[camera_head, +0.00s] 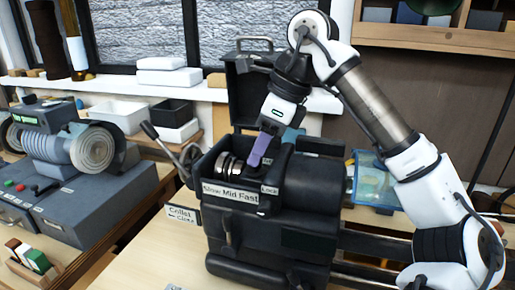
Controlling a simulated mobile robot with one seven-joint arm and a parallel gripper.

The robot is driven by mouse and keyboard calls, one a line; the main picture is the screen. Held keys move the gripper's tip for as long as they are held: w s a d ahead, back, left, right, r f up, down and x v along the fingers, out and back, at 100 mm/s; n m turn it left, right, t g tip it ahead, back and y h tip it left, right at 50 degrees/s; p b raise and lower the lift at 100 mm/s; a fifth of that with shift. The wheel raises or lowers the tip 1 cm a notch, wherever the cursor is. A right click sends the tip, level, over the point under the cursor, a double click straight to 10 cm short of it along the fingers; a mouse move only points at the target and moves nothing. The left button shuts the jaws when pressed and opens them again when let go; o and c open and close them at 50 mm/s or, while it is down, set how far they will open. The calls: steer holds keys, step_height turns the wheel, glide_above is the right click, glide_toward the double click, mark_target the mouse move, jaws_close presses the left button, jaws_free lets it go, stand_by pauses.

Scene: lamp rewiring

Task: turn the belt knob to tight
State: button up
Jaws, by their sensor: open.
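A black machine (305,200) stands on the bench with its lid (247,88) raised. Stepped metal pulleys (231,166) show in its open top, behind a label reading "Slow Mid Fast" (230,193). A small "Lock" label (269,189) is to the right of it. My gripper (270,152) points down over the open top, just right of the pulleys. It is open; a purple finger shows in front, and a teal part behind it. I cannot make out the belt knob or its setting; the gripper and housing may hide it. I cannot tell whether the fingers touch anything.
A lever and handwheel (183,157) stick out at the machine's left, above a "Collet Close" sign (181,214). A grey winding machine (62,165) stands further left. A clear blue box (378,178) is at the right, behind my arm.

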steer(key=shift+x, duration=0.85)
steer(key=shift+c, duration=0.2)
steer(key=c, duration=1)
steer(key=shift+o, duration=0.3)
